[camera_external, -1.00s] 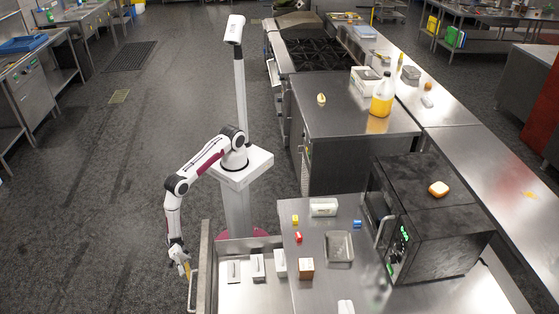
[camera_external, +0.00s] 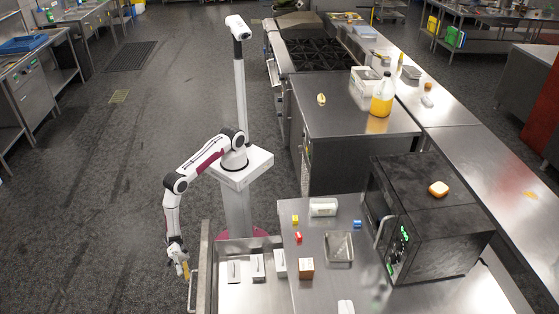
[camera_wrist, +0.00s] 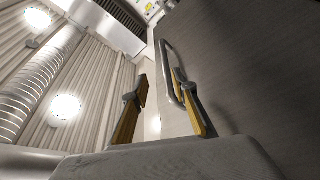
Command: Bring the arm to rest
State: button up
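My gripper (camera_external: 185,270) hangs at the end of my bent arm, low on the left side of the open drawer (camera_external: 204,270), close to the drawer's handle (camera_external: 192,290). In the wrist view, my gripper (camera_wrist: 165,105) shows two yellow-edged fingers set well apart, with nothing held between them. The metal handle (camera_wrist: 166,55) runs right beside the right finger and partly overlaps it in the picture. I cannot tell whether they touch.
The drawer holds several white containers (camera_external: 257,266). A black microwave (camera_external: 440,235) stands to the right. The floor (camera_external: 90,220) left of my arm is clear.

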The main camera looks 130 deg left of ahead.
jog(key=w+d+r+m+g+y, duration=0.1)
jog(key=w+r+g, duration=0.3)
jog(key=w+r, duration=1.5)
jog(key=w+a+r+m+g, duration=0.1)
jog(key=w+a+r, duration=0.2)
jog(key=a+r, duration=0.25)
jog(key=w+a+r+m+g+y, duration=0.1)
jog(key=w+a+r, duration=0.1)
jog(key=a+r, duration=0.35)
jog(key=w+a+r+g, duration=0.1)
jog(key=w+a+r, duration=0.2)
jog(key=a+r, duration=0.3)
jog(key=s+a+r+m+g+y, duration=0.1)
jog(key=s+a+r, duration=0.15)
jog(key=a, duration=0.65)
jog(key=s+a+r+m+g+y, duration=0.1)
jog(key=s+a, duration=0.2)
jog(key=a, duration=0.5)
jog(key=s+a+r+m+y, duration=0.1)
jog(key=s+a, duration=0.2)
jog(key=a, duration=0.6)
jog(key=s+a+f+g+y, duration=0.3)
jog(key=s+a+y, duration=0.1)
jog(key=s+a, duration=1.4)
jog(key=s, duration=0.2)
jog(key=shift+s+a+f+m, duration=0.2)
jog(key=shift+s+a+m, duration=0.1)
jog(key=shift+s+a, duration=0.1)
